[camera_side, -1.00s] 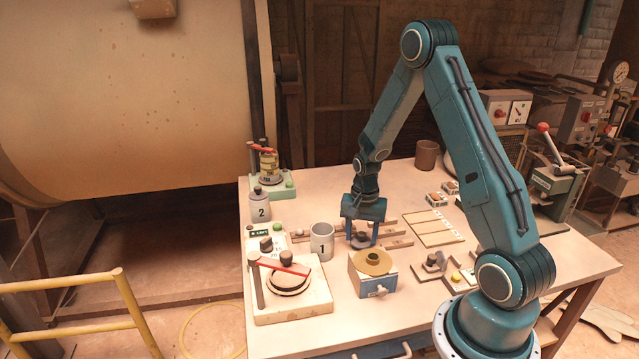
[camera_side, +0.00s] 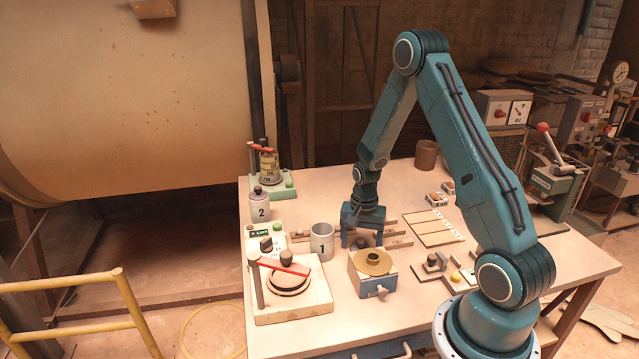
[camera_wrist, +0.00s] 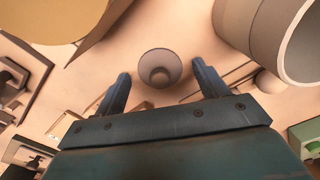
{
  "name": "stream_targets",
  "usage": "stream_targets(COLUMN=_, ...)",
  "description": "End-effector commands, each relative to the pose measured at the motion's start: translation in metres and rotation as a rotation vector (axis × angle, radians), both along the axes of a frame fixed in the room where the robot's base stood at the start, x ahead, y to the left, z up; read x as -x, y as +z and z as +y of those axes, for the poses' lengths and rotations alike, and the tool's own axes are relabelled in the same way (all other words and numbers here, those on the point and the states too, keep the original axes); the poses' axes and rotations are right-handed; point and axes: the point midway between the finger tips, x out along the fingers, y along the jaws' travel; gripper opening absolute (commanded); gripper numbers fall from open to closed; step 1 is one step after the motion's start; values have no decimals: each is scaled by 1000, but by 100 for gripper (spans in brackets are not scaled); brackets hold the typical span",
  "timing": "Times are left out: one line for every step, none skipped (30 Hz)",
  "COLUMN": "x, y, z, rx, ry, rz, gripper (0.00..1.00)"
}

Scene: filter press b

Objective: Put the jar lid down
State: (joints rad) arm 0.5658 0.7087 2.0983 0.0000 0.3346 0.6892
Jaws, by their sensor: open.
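The jar lid (camera_wrist: 160,62) shows in the wrist view as a small grey disc with a round knob, lying on the pale table top. My gripper (camera_wrist: 162,70) is open, with one finger on each side of the lid and a visible gap to both. In the side view my gripper (camera_side: 362,240) is low over the table, and the lid is hard to make out between its fingers. The grey jar marked 1 (camera_side: 322,243) stands open and upright just left of my gripper. It also shows large at the top right of the wrist view (camera_wrist: 262,30).
A press with a red lever (camera_side: 290,300) is at front left. Lidded jar 2 (camera_side: 261,210) stands behind it. A slatted board (camera_side: 433,228) lies to the right.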

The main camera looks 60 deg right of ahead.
Motion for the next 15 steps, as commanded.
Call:
stream_targets(x=0, y=0, z=0, rx=0, ry=0, rz=0, gripper=73)
stream_targets(x=0, y=0, z=0, rx=0, ry=0, rz=0, gripper=73)
stream_targets(x=0, y=0, z=0, rx=0, ry=0, rz=0, gripper=73)
stream_targets(x=0, y=1, z=0, rx=0, ry=0, rz=0, gripper=73)
stream_targets(x=0, y=1, z=0, rx=0, ry=0, rz=0, gripper=73)
stream_targets(x=0, y=2, z=0, rx=1, ry=0, rz=-1, gripper=73)
stream_targets(x=0, y=3, z=0, rx=1, ry=0, rz=-1, gripper=73)
stream_targets(x=0, y=4, z=0, rx=1, ry=0, rz=-1, gripper=73)
stream_targets(x=0, y=5, z=0, rx=1, ry=0, rz=-1, gripper=73)
stream_targets(x=0, y=7, z=0, rx=1, ry=0, rz=-1, gripper=73)
stream_targets(x=0, y=9, z=0, rx=1, ry=0, rz=-1, gripper=73)
stream_targets(x=0, y=12, z=0, rx=1, ry=0, rz=-1, gripper=73)
stream_targets(x=-1, y=14, z=0, rx=1, ry=0, rz=-3, gripper=73)
stream_targets(x=-1, y=17, z=0, rx=1, ry=0, rz=-3, gripper=73)
stream_targets(x=-1, y=21, z=0, rx=1, ry=0, rz=-3, gripper=73)
